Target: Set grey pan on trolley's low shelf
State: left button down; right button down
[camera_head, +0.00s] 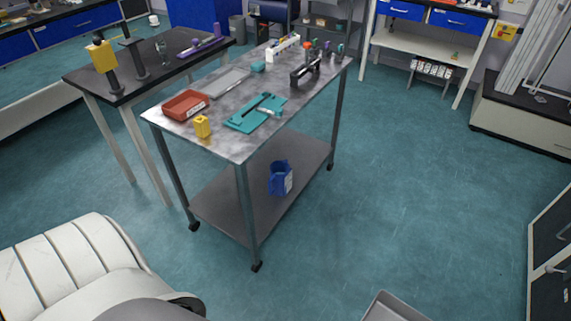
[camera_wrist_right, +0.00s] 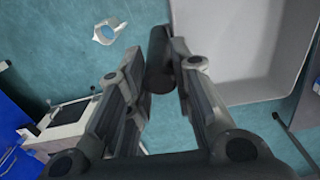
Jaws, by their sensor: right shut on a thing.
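The grey pan (camera_head: 393,310) shows at the bottom edge of the head view, mostly cut off by the frame. It looks empty and hangs over the floor, to the right of the trolley and nearer to me. In the right wrist view the pan (camera_wrist_right: 235,45) fills the upper right. My right gripper (camera_wrist_right: 160,60) is shut at the pan's near left side, on what looks like a dark grip piece. The trolley (camera_head: 240,150) has a grey low shelf (camera_head: 225,205), with a blue container (camera_head: 280,178) standing towards its right side. My left gripper is in no view.
The trolley top holds a red tray (camera_head: 185,104), a yellow block (camera_head: 202,127), a teal tray (camera_head: 253,113) and a flat grey tray (camera_head: 226,82). A dark-topped table (camera_head: 150,65) stands close behind left. The left part of the low shelf is bare. Floor right of the trolley is clear.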

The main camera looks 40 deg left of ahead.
aim_at(301, 155)
jog(key=i+l+u, duration=0.1)
jog(key=i+u, duration=0.15)
jog(key=i, duration=0.35)
jog(key=i+l+u, duration=0.3)
jog(key=i, duration=0.25)
jog(key=i+l+u, duration=0.1)
jog(key=i+u, duration=0.15)
jog(key=u, duration=0.2)
jog(key=i+l+u, duration=0.25)
jog(key=u, duration=0.15)
jog(key=i+l+u, duration=0.25)
jog(key=u, duration=0.2)
